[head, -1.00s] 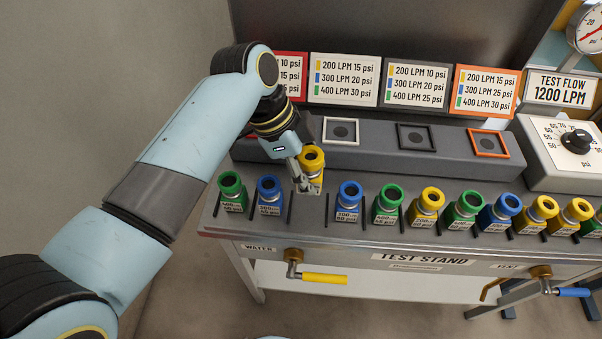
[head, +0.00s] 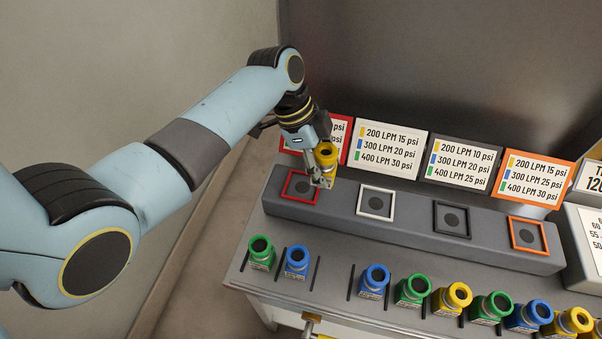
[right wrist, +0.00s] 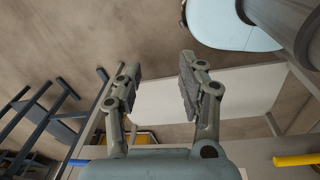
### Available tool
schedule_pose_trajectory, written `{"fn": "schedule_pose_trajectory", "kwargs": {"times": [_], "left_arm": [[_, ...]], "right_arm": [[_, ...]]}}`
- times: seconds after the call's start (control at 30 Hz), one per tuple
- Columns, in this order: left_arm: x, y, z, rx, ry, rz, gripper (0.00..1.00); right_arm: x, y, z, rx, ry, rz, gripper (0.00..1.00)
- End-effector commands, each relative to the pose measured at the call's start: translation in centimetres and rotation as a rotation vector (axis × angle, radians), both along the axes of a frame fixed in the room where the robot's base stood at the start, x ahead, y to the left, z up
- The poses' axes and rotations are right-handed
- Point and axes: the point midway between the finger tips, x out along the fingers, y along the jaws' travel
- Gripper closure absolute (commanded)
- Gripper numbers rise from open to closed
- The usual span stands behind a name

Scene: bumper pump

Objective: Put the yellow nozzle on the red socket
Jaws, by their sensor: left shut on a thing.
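The yellow nozzle (head: 326,157) is held upright in my left gripper (head: 322,180), which is shut on it. The red socket (head: 300,187) is a red square frame at the left end of the raised grey block. The nozzle is above the right edge of the red frame, partly in front of it. I cannot tell whether its base touches the block. My right gripper (right wrist: 158,92) shows in the right wrist view, open and empty, with its fingers apart over the floor and the lower part of the stand.
White (head: 376,202), black (head: 452,219) and orange (head: 527,235) sockets line the block to the right. Label signs stand behind, the red-edged one partly hidden by my gripper. Green, blue and yellow nozzles (head: 453,298) stand in a front row, with an empty slot between two blue ones.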

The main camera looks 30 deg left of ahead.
Motion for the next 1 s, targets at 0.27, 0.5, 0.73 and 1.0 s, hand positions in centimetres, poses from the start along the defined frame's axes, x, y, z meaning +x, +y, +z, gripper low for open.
{"fn": "schedule_pose_trajectory", "kwargs": {"times": [0.27, 0.5, 0.73, 1.0], "left_arm": [[0.5, 4.7, -3.2, -0.001, -0.002, -0.001, 0.98], [0.5, 5.1, -4.5, -0.002, -0.002, -0.001, 0.98], [0.5, 5.1, -7.3, -0.002, -0.002, -0.001, 0.98], [0.5, 5.1, -7.0, -0.002, -0.002, -0.001, 0.98]], "right_arm": [[3.2, 0.3, -3.1, 0.004, -0.049, 0.001, 0.6], [3.2, 1.1, -4.6, 0.013, -0.049, -0.002, 0.6], [1.6, 1.2, -7.7, 0.014, -0.025, -0.004, 0.6], [1.7, 0.8, -7.3, 0.01, -0.026, -0.002, 0.6]]}}
